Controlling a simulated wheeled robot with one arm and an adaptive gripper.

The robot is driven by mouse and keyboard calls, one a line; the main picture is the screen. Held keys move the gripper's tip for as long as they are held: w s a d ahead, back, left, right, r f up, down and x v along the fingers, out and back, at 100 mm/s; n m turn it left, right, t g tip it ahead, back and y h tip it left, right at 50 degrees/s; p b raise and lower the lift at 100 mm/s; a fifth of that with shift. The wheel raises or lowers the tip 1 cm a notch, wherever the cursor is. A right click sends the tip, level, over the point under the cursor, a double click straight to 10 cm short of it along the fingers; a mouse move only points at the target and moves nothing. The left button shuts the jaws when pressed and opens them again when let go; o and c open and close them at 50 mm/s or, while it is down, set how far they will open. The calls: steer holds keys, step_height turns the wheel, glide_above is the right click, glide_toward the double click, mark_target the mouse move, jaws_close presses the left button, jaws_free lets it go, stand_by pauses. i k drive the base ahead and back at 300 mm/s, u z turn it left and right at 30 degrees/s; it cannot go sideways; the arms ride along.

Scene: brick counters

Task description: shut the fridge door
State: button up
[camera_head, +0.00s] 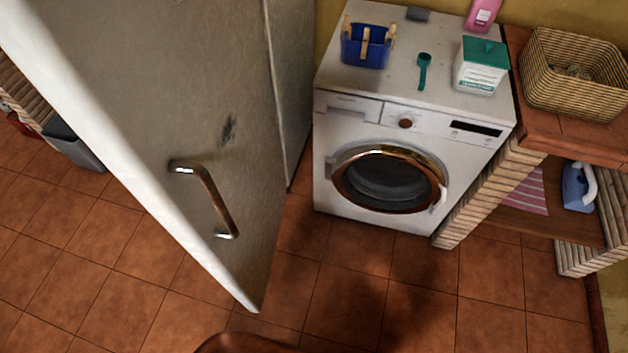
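The fridge door (150,120) stands open, swung out toward me on the left side of the head view. It is a large off-white panel with a dark scuff mark. A metal bar handle (212,197) is fixed on its outer face, near the lower free edge. Behind it, part of the fridge body (290,75) shows beside the washing machine. The hinge side and the fridge's inside are hidden or out of frame. My gripper is not in the picture.
A white washing machine (345,145) stands right of the fridge, with a blue peg basket (366,48) and a detergent box (481,68) on top. A brick shelf (475,195) holds a wicker basket (540,80). A grey bin (78,148) stands at left. Tiled floor (400,285) in front is clear.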

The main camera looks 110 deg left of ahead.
mark_target(174, 98)
steer(key=i, duration=0.2)
steer(key=u, duration=4.1)
steer(key=k, duration=0.45)
steer(key=u, duration=0.95)
steer(key=i, duration=0.2)
steer(key=u, duration=0.05)
